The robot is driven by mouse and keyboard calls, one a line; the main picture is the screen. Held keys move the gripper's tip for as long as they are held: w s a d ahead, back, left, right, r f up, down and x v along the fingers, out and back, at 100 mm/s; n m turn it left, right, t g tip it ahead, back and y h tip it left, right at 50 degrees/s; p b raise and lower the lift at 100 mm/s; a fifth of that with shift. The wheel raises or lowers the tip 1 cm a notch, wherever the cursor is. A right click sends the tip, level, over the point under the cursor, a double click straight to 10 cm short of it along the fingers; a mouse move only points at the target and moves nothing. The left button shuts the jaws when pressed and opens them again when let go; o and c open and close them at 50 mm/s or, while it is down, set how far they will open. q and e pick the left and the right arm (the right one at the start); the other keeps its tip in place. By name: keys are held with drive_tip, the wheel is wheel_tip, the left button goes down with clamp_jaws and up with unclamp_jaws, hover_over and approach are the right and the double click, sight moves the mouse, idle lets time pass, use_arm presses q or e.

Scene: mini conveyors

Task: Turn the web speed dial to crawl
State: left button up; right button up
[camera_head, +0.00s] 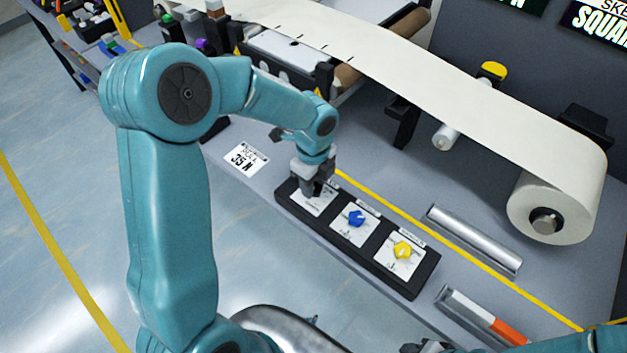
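A black control panel (340,249) lies on the grey bench with three white dial plates in a row. The middle plate has a blue dial (356,218) and the right plate a yellow dial (402,250). The dial labels are too small to read, so I cannot tell which one is web speed. My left gripper (315,188) points down over the left plate (312,205) and hides whatever knob is there. Whether its fingers touch or grip that knob is unclear. Only a dark part of what seems my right gripper (428,347) shows at the bottom edge.
A white paper web (430,80) runs above the bench to a roll (555,195) at the right. A metal bar (474,240) and an orange-and-white tool (485,317) lie right of the panel. A label card (245,159) lies left of it.

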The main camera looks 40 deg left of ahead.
use_arm(q)
drive_tip(key=n+b, duration=0.2)
drive_tip(key=n, duration=0.1)
drive_tip(key=shift+f+n, duration=0.1)
drive_tip(key=shift+n, duration=0.3)
drive_tip(key=shift+s+n+b, duration=0.15)
drive_tip(key=shift+n+b, duration=0.85)
drive_tip(key=shift+n, duration=1.5)
drive_tip(key=o, duration=1)
drive_tip(key=shift+o, duration=0.2)
drive_tip(key=shift+r, duration=0.2)
wheel_tip(320, 180, up, 16)
drive_tip(key=p, duration=0.1)
